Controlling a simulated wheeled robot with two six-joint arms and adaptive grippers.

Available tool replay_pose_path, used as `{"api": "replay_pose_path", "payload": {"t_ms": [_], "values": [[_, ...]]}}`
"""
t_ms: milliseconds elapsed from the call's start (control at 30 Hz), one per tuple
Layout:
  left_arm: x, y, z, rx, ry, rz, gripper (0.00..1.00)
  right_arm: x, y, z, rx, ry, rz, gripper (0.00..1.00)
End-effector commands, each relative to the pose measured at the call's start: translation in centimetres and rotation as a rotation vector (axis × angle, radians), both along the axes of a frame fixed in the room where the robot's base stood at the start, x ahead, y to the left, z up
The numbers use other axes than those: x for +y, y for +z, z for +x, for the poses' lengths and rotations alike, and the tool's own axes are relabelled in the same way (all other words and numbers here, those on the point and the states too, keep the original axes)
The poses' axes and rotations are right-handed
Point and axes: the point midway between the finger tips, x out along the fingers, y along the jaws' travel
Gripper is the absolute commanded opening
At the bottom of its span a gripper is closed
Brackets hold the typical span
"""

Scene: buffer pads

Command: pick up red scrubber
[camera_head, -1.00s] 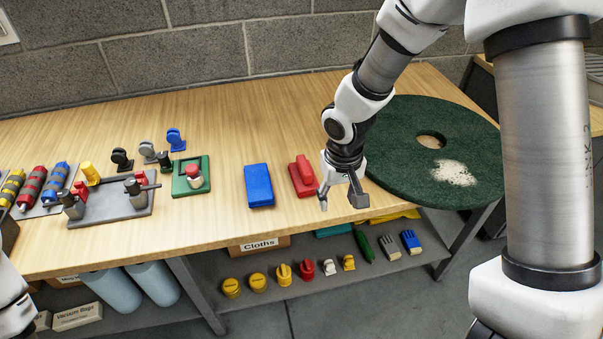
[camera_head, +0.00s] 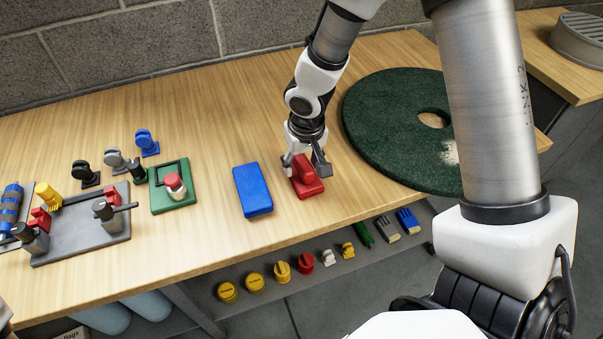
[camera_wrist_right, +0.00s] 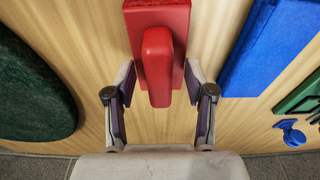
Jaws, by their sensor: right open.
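The red scrubber (camera_head: 306,179) lies on the wooden table, a flat block with a raised handle along its top. It also shows in the right wrist view (camera_wrist_right: 157,55), with the handle end reaching between the fingers. My right gripper (camera_head: 304,167) is open over the scrubber, one finger on each side of it. In the right wrist view the open fingers (camera_wrist_right: 160,85) flank the handle with small gaps; I cannot tell exactly how low they are. My left gripper cannot be made out; only a sliver of my arm shows at the lower left edge.
A blue block (camera_head: 253,190) lies just left of the scrubber. A round green pad (camera_head: 385,130) with a hole lies to the right. A green base with a red knob (camera_head: 174,196) and a grey tray (camera_head: 85,240) stand further left. Several small items sit on the lower shelf.

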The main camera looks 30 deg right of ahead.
Motion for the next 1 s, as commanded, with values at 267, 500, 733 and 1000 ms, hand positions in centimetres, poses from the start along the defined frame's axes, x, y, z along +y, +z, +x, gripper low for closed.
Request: {"api": "replay_pose_path", "payload": {"t_ms": [267, 500, 733, 1000], "values": [[0.0, 0.0, 0.0, 0.0, 0.0, 0.0, 0.4, 0.0, -0.2, 0.0, 0.0, 0.0, 0.0, 0.36], [0.0, 0.0, 0.0, 0.0, 0.0, 0.0, 0.4, 0.0, -0.2, 0.1, 0.0, 0.0, 0.0, 0.0], [0.0, 0.2, 0.0, 0.0, 0.0, 0.0, 0.4, 0.0, 0.2, 0.1, -0.001, 0.0, 0.0, 0.0], [0.0, 2.5, 0.0, 0.0, 0.0, 0.0, 0.4, 0.0, 5.8, 0.2, -0.005, -0.001, 0.0, 0.0]]}}
